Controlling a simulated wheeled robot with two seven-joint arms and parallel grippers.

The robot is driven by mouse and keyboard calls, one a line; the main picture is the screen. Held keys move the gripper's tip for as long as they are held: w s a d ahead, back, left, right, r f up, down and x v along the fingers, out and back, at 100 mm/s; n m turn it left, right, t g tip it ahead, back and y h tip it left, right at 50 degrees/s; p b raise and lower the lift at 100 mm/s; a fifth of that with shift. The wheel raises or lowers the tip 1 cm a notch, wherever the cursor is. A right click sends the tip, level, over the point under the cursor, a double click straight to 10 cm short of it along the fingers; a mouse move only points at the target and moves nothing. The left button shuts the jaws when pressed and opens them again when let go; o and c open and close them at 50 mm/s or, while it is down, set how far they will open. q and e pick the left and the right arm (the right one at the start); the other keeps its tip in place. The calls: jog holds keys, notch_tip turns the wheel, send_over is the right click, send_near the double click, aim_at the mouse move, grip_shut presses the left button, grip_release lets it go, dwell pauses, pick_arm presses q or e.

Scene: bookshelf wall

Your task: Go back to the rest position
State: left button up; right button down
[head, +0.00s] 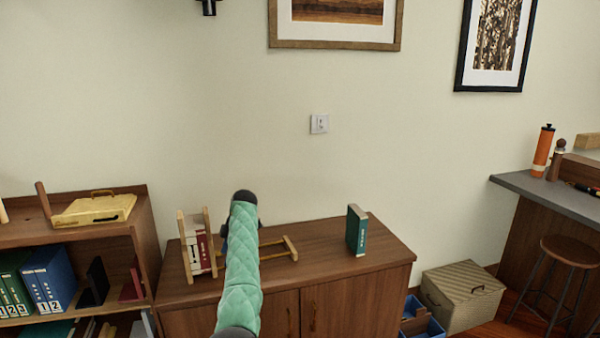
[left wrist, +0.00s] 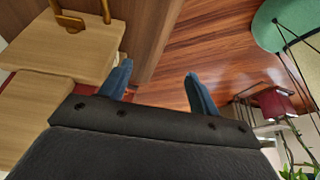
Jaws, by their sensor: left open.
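My left arm, in a green quilted sleeve, rises through the middle of the head view in front of the wooden cabinet (head: 325,261). In the left wrist view my left gripper (left wrist: 158,69) shows two blue fingers spread apart with nothing between them. Wooden floor shows beyond the fingers. In the head view the gripper is mostly hidden by the arm, with only a small dark blue part showing beside the sleeve. My right gripper is not in view.
On the cabinet top, a wooden rack (head: 211,243) holds a few books, and a green book (head: 356,231) stands alone at the right. A bookshelf (head: 147,226) is at the left. A woven box (head: 463,295), a stool (head: 570,251) and a counter (head: 548,194) are at the right.

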pick_arm(q)
jog(key=w+d+r+m+t+h, duration=0.1)
jog(key=w+r+m+t+h, duration=0.1)
jog(key=w+r+m+t, duration=1.1)
jog(key=s+d+f+m+g+h, duration=0.1)
jog(key=s+d+f+m, duration=0.15)
jog(key=s+f, duration=1.05)
jog(key=s+d+f+m+g+h, duration=0.15)
jog(key=s+f+m, duration=0.25)
jog(key=s+f, duration=0.9)
jog(key=s+d+f+m+g+h, duration=0.1)
jog(key=s+d+f+m, duration=0.25)
jog(key=s+f, duration=1)
jog(key=s+f+g, duration=0.2)
jog(key=s+f, duration=0.7)
jog(key=s, duration=0.5)
jog(key=s+f+g, duration=0.2)
jog(key=s+f, duration=0.8)
jog(key=s, duration=0.4)
jog(key=s+a+f+m+g, duration=0.1)
jog(key=s+f+g, duration=0.1)
jog(key=s+f, duration=0.7)
jog(key=s, duration=0.5)
jog(key=shift+s+f+y, duration=0.2)
jog(key=shift+y, duration=0.15)
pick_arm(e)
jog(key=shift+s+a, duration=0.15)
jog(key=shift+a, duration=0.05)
